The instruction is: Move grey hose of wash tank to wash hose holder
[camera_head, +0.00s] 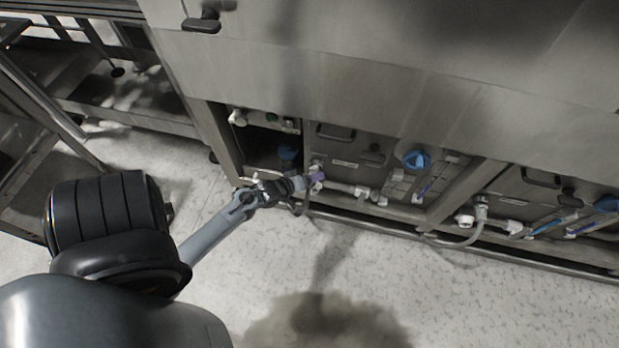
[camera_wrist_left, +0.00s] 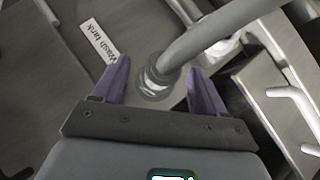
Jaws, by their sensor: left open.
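The grey hose (camera_wrist_left: 222,28) runs in from the upper right in the left wrist view and ends at a round metal fitting (camera_wrist_left: 156,82) on the panel. A label reading "Wash tank" (camera_wrist_left: 98,40) is beside it. My left gripper (camera_wrist_left: 159,66) is open, with its purple fingers on either side of the hose end; I cannot tell whether they touch it. In the head view my left gripper (camera_head: 314,178) is at the low panel and hides much of the fitting. I cannot pick out the wash hose holder with certainty. My right gripper is not in view.
The steel machine wall (camera_head: 420,70) overhangs the panels. A blue knob (camera_head: 416,159) and white pipes (camera_head: 345,188) lie to the right of my left gripper. Another hose (camera_head: 455,240) hangs further right. The speckled floor (camera_head: 400,290) in front is clear.

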